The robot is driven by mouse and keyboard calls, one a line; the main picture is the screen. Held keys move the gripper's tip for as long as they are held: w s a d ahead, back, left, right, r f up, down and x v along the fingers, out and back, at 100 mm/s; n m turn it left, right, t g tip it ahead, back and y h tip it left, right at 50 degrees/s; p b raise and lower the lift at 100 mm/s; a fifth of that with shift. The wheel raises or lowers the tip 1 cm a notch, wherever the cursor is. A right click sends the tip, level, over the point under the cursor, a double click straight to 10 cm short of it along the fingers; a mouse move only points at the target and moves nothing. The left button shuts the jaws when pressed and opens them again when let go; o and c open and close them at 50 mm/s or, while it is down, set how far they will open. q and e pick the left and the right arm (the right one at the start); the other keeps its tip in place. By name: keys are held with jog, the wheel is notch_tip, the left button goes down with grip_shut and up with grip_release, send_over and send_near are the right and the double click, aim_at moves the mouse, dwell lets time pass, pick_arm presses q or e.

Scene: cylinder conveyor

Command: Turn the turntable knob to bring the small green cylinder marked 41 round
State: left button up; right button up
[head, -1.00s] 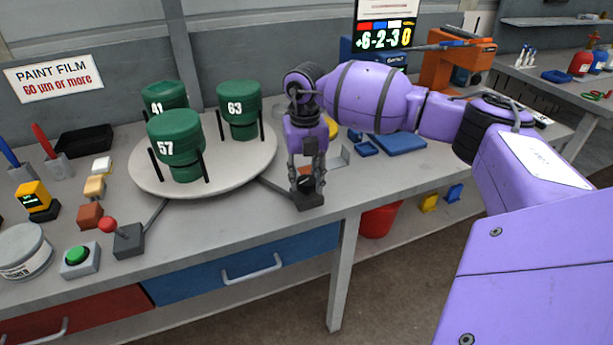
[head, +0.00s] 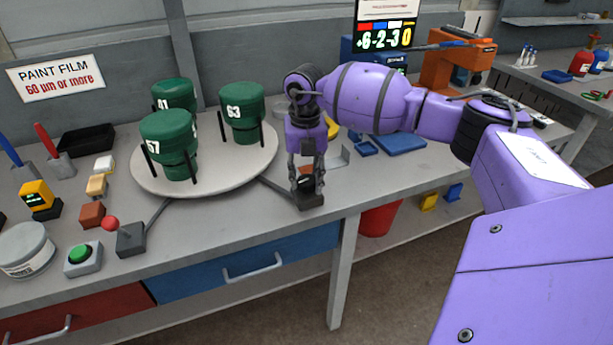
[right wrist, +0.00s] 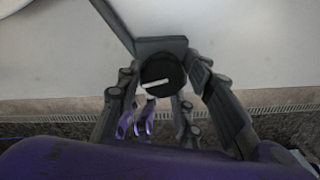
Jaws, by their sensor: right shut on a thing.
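The white turntable (head: 235,178) stands on the bench and carries three green cylinders. The cylinder marked 41 (head: 177,92) is at the back left, partly behind the one marked 57 (head: 166,127), which is at the front left. The cylinder marked 63 (head: 241,102) is at the right. My right gripper (head: 308,188) points down in front of the turntable's right side, shut on the knob. In the right wrist view the black knob (right wrist: 162,75) with a white line sits between the fingers on a dark base. My left gripper is out of view.
A red-ball lever (head: 110,224), a green button (head: 80,253) and several small blocks stand at the left. A black tray (head: 86,139) lies behind them. A blue tray (head: 400,143) lies right of my gripper. The bench front between lever and knob is clear.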

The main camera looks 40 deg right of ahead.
aim_at(303, 180)
jog(key=shift+w+a+m+p, duration=0.15)
jog(key=shift+a+m+p, duration=0.2)
jog(key=shift+m, duration=0.15)
dwell(2.3)
jog(key=o, duration=1.1)
jog(key=shift+w, duration=0.1)
jog(key=shift+c, duration=0.2)
jog(key=shift+d, duration=0.15)
jog(key=shift+r, duration=0.2)
notch_tip(303, 180, up, 12)
jog(key=shift+f, duration=0.15)
